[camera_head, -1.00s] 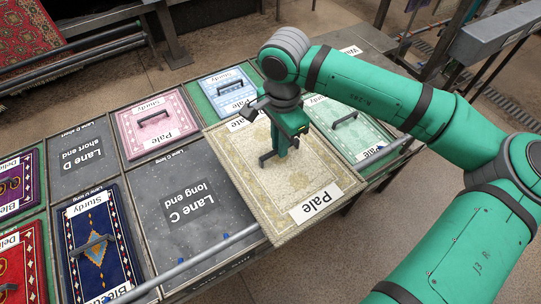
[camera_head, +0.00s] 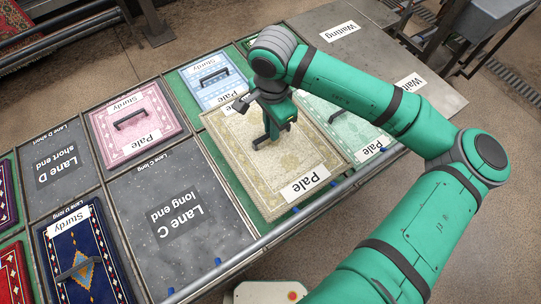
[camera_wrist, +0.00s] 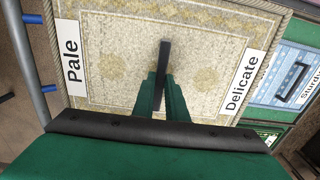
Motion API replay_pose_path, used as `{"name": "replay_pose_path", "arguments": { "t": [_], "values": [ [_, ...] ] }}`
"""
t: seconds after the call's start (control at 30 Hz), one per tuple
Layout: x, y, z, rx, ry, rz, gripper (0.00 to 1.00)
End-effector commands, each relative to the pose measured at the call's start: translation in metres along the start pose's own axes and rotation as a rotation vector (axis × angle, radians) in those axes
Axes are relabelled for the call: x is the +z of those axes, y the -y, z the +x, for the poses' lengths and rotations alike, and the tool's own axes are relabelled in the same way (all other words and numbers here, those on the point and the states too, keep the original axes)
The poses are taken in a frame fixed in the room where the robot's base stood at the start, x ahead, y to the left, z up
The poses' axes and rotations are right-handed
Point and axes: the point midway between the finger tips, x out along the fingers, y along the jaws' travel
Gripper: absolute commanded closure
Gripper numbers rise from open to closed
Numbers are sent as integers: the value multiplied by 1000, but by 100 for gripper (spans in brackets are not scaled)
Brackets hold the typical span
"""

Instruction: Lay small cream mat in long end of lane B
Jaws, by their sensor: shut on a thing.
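The small cream mat (camera_head: 234,150) has a patterned face, a "Pale" label at its near edge and a second label at its far edge. In the wrist view the cream mat (camera_wrist: 110,95) shows "Pale" and "Delicate" labels. My gripper (camera_head: 268,140) is shut on the dark handle at the mat's middle; the jaws (camera_wrist: 162,95) also show on it in the wrist view. The mat is over the green lane between Lane C's long end (camera_head: 150,235) and the green mat. I cannot tell whether it touches the lane floor. Any lane B label is hidden.
A pink mat (camera_head: 120,155), a light blue mat (camera_head: 200,72) and a mint green mat (camera_head: 355,150) lie in neighbouring spaces. A dark blue mat (camera_head: 110,270) lies left of the empty Lane C long end. A grey rail (camera_head: 245,252) runs along the near edge.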

Motion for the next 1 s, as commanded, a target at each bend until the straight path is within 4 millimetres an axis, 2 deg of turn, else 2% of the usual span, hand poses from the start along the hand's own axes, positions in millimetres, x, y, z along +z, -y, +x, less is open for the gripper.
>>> {"name": "replay_pose_path", "arguments": {
  "t": [0.17, 0.4, 0.67, 0.9, 1.0],
  "values": [
    [4, -2, 19, -1, 3, 6, 100],
    [5, -1, 59, -2, 3, 4, 100],
    [5, -1, 77, -3, 0, 3, 100],
    [5, -1, 106, -2, 2, 4, 100],
    [4, -1, 109, -2, -1, 3, 100]
  ]
}}
